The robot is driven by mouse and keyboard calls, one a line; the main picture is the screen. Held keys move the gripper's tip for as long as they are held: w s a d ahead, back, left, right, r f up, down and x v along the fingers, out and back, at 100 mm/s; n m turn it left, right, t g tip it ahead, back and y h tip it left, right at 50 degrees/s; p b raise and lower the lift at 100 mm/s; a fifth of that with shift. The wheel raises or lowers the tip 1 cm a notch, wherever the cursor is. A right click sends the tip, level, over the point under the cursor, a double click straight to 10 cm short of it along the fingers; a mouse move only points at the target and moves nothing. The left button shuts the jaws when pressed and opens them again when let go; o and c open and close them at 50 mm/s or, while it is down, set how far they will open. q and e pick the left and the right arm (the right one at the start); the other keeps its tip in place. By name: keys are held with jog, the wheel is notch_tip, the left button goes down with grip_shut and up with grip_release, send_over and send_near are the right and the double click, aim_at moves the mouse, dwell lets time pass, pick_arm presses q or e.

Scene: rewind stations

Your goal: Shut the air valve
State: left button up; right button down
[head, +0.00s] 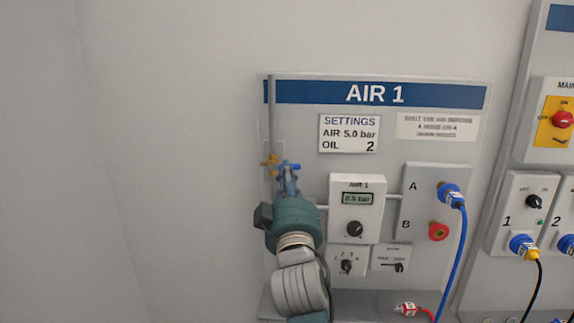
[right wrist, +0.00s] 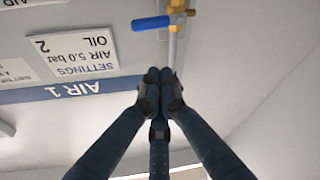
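The air valve (head: 270,160) is a brass fitting on a thin vertical pipe at the left edge of the AIR 1 panel. Its blue handle (head: 292,166) points sideways to the right, across the pipe. In the right wrist view, which is upside down, the blue handle (right wrist: 152,22) and brass body (right wrist: 177,6) are at the top. My right gripper (head: 287,170) is at the valve, overlapping the handle's lower edge. In the right wrist view its fingertips (right wrist: 160,77) are together with nothing between them, apart from the handle in the picture. Contact cannot be told. My left gripper is not in view.
The AIR 1 panel (head: 290,115) carries a gauge box (head: 357,185) reading about 0.5 bar, a settings card (head: 349,133), and ports A and B with a blue hose (head: 463,230) at A. A ledge (head: 375,302) runs below. The wall left of the panel is bare.

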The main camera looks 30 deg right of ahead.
jog(key=shift+v, duration=1.05)
jog(key=shift+a, duration=0.15)
jog(key=shift+r, duration=0.1)
